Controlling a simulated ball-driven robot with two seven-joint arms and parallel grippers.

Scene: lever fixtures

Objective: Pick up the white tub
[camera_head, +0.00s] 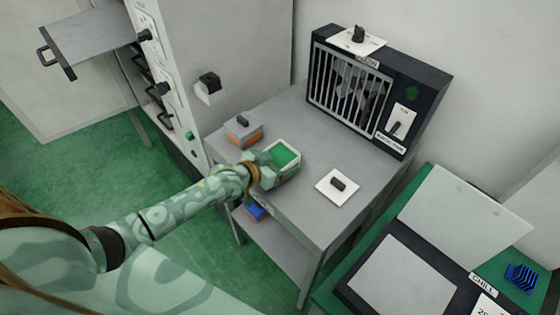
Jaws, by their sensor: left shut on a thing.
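The white tub (296,153) is a small pale open container with a green inside. It stands at or just above the left front part of the grey table (300,205); I cannot tell whether it touches the top. My left gripper (266,168) reaches in from the left and is shut on the tub's near left side. The fingers partly hide that side. My right gripper is not in view.
An orange and grey box (243,132) sits close behind the gripper. A white plate with a dark knob (337,187) lies to the right. A dark slatted heater-like unit (350,85) stands at the back. A chill unit (405,275) is at the lower right.

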